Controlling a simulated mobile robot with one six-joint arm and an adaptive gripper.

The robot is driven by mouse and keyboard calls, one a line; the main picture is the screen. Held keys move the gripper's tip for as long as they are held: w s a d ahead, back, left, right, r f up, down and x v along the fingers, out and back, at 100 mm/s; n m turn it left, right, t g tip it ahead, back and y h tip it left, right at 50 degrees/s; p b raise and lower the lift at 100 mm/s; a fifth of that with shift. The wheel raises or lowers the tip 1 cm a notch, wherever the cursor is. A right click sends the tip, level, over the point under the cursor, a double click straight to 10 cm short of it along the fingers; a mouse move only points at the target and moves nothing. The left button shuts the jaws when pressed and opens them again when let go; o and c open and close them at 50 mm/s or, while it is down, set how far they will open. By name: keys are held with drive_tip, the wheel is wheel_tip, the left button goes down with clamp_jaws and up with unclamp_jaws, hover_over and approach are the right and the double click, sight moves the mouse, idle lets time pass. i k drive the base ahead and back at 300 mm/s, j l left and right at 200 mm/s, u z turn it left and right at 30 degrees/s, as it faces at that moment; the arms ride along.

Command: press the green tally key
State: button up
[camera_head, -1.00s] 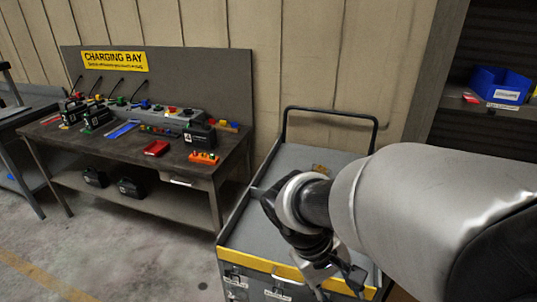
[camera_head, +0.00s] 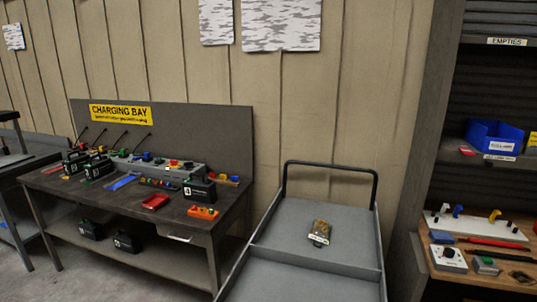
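A small grey box with a green top (camera_head: 486,265) sits on the wooden bench at the lower right; it may be the green tally key, but it is too small to be sure. Beside it on the left is a white box with a dark knob (camera_head: 447,258). Small green parts also show among the items on the charging bay bench, too small to identify. My gripper is not in view now.
The charging bay bench (camera_head: 118,210) stands at the left with several cases and tools. A grey cart (camera_head: 290,240) with a black handle holds a small yellowish object (camera_head: 320,232). A blue bin (camera_head: 494,136) sits on the right shelf. Some floor shows at lower left.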

sight(488, 260)
drive_tip(key=z, duration=1.4)
